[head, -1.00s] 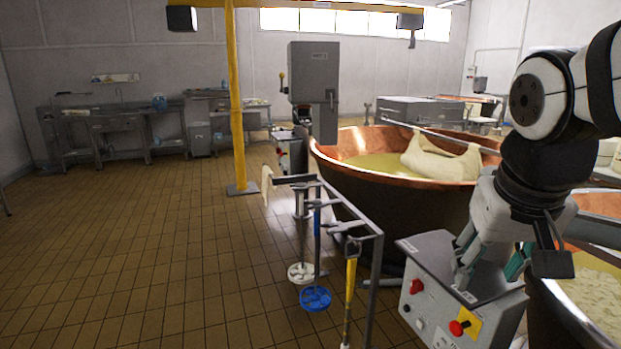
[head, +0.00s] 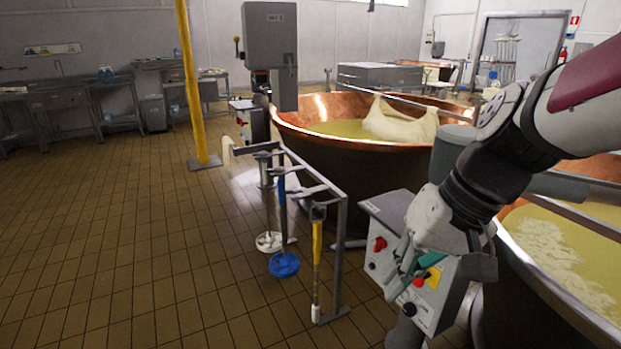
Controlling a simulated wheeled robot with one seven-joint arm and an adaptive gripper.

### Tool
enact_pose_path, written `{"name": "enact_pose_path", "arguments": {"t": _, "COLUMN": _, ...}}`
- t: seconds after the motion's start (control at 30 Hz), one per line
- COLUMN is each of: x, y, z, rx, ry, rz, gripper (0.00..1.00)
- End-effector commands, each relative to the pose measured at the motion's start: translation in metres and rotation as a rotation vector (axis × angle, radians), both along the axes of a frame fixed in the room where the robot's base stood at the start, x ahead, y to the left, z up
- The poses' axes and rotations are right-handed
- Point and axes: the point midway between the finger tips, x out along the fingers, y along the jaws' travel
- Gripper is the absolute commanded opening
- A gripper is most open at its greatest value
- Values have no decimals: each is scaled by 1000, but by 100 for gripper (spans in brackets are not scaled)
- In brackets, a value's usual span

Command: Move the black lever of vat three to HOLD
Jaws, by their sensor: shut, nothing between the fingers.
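A grey control box (head: 377,208) stands beside the near vat, with a red knob (head: 379,244) and a red button on a yellow plate (head: 418,282) on its front. My gripper (head: 412,272) is shut and empty, pointing down in front of the box and covering part of its top and face. I cannot tell whether it touches the box. I cannot make out the black lever or a HOLD mark, and no vat number is readable. A copper vat (head: 350,165) with a pale cloth bundle stands behind, and another copper vat (head: 560,307) is at the right.
A metal rack (head: 318,185) with hanging blue, white and yellow-handled tools stands left of the box. A yellow post (head: 190,90) and a grey cabinet (head: 270,35) stand farther back. The tiled floor at left is clear.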

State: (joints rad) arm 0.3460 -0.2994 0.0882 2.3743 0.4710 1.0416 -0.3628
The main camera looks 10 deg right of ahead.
Motion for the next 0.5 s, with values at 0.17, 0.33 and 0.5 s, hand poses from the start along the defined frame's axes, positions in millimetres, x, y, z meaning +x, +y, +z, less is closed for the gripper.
{"name": "enact_pose_path", "arguments": {"t": 0.17, "x": 60, "y": -13, "z": -27, "rx": 212, "ry": 15, "rz": -81, "gripper": 0}}
{"name": "enact_pose_path", "arguments": {"t": 0.33, "x": 118, "y": -40, "z": -50, "rx": 415, "ry": -37, "rz": -179, "gripper": 0}}
{"name": "enact_pose_path", "arguments": {"t": 0.5, "x": 173, "y": -88, "z": -75, "rx": 605, "ry": -141, "rz": -307, "gripper": 0}}
